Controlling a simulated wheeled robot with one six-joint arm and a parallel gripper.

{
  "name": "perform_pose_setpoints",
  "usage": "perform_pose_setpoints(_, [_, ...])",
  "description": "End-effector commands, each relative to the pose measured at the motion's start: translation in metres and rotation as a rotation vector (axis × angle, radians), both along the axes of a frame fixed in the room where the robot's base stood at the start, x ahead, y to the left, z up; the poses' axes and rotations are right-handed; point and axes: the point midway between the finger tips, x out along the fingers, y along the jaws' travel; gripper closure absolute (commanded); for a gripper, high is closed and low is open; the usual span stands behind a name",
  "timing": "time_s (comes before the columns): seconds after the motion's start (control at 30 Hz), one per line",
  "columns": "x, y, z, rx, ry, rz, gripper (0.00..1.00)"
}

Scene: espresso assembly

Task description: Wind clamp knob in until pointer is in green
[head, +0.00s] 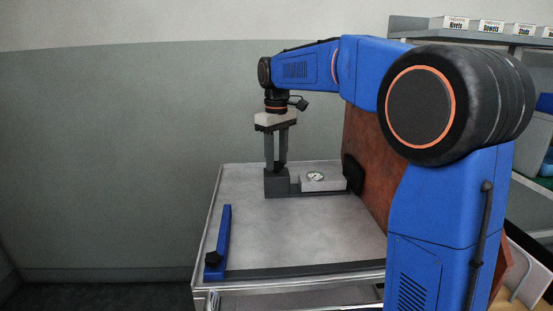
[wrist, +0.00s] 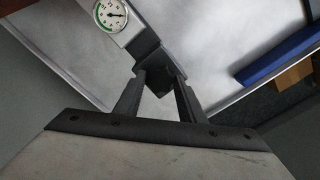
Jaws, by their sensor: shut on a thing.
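The clamp is a dark block (head: 276,183) on the bench with a light gauge housing (head: 335,183) to its right. The round dial (head: 315,176) has a white face. In the wrist view the dial (wrist: 110,15) shows a green band along part of its rim and a dark pointer; I cannot tell whether the pointer lies in the green. My gripper (head: 277,165) points straight down over the block, its fingers shut on the dark clamp knob. The knob (wrist: 161,84) shows between the fingertips in the wrist view, partly hidden by them.
A blue bar (head: 224,232) with a black knob at its near end lies along the bench's left edge. A brown panel (head: 372,160) stands at the right. The grey bench top (head: 300,240) is clear in front of the clamp. Labelled bins (head: 490,27) sit on a shelf behind.

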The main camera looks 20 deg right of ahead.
Motion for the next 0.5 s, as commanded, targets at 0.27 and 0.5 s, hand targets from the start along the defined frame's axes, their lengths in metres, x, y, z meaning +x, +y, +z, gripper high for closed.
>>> perform_pose_setpoints(0.27, [0.0001, 0.0000, 0.0005, -0.001, -0.001, -0.262, 0.86])
perform_pose_setpoints(0.5, [0.0001, 0.0000, 0.0006, 0.000, -0.001, -0.490, 0.86])
